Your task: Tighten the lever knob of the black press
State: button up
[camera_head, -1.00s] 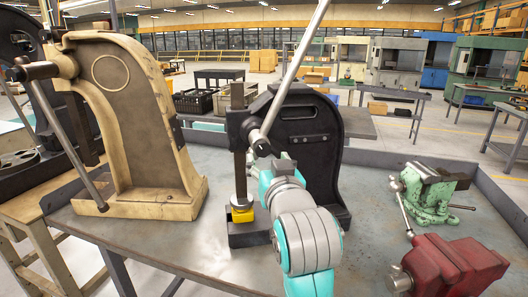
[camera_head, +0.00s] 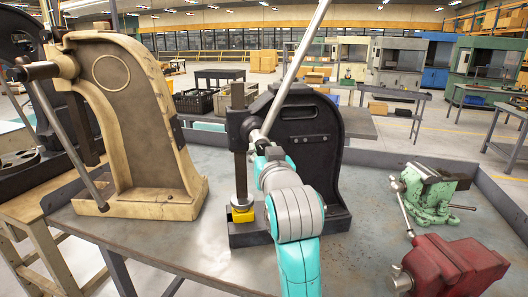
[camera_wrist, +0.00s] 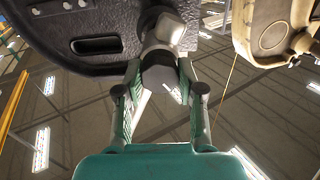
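The black press (camera_head: 312,140) stands upright on the metal table. Its long silver lever (camera_head: 300,60) slants up to the right from the hub (camera_head: 254,124). My gripper (camera_head: 264,150) is at the hub's near side, partly hidden by my own wrist in the head view. In the wrist view, the dark round lever knob (camera_wrist: 160,74) lies between the two fingertips of my gripper (camera_wrist: 160,66). The fingers stand apart on either side of it, and I see no clear contact.
A beige press (camera_head: 135,110) stands to the left. A yellow block (camera_head: 242,214) sits under the black press's ram. A green vice (camera_head: 432,193) and a red vice (camera_head: 455,265) are on the right. The table (camera_head: 375,190) between is clear.

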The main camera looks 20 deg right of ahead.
jog(key=shift+m, duration=0.4)
jog(key=m, duration=1.7)
jog(key=shift+m, duration=0.3)
dwell(0.4)
jog(key=o, duration=1.1)
jog(key=shift+o, duration=0.2)
